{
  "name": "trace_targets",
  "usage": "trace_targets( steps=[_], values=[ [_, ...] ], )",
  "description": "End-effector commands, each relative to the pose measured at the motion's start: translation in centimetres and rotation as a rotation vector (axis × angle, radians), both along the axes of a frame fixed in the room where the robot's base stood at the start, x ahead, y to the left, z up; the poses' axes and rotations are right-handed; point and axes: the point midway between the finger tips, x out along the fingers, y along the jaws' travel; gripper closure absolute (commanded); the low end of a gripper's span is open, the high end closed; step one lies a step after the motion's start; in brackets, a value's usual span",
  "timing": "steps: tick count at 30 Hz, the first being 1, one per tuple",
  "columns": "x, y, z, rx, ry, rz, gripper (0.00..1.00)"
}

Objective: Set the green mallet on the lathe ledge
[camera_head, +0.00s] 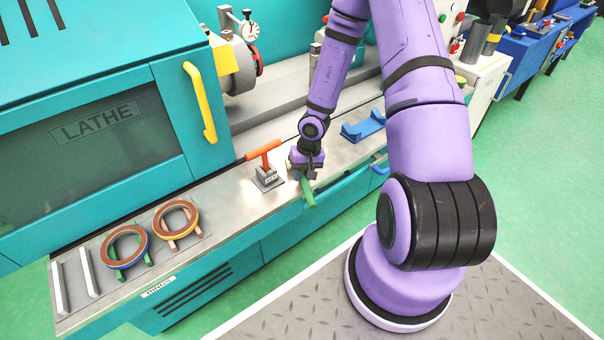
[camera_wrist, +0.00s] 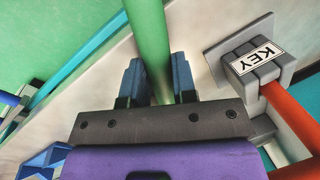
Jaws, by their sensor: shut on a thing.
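The green mallet shows in the head view as a short green piece (camera_head: 308,194) below my gripper (camera_head: 305,172), over the front edge of the lathe ledge (camera_head: 233,205). In the wrist view its green handle (camera_wrist: 149,38) runs between the two blue-grey fingers of my gripper (camera_wrist: 159,82), which is shut on it. The mallet's head is not clearly seen. I cannot tell whether the mallet touches the ledge, a pale metal shelf along the lathe's front.
A grey block labelled KEY (camera_head: 267,180) with an orange-handled tool (camera_head: 263,150) stands just left of my gripper. A blue cradle (camera_head: 363,127) lies to the right. Bare ledge lies between rings and block.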

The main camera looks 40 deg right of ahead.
Motion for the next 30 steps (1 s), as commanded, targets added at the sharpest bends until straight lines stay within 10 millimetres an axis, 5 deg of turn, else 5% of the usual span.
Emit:
trace_targets(
  steps=[1,4,17,30],
  values=[
    [0.0,0.0,-0.1,0.0,0.0,-0.001,0.7],
    [0.0,0.0,-0.1,0.0,0.0,-0.001,0.49],
    [0.0,-0.1,0.5,0.003,-0.002,-0.002,0.49],
    [-0.1,-0.9,4.5,0.002,-0.001,-0.004,0.49]
  ],
)
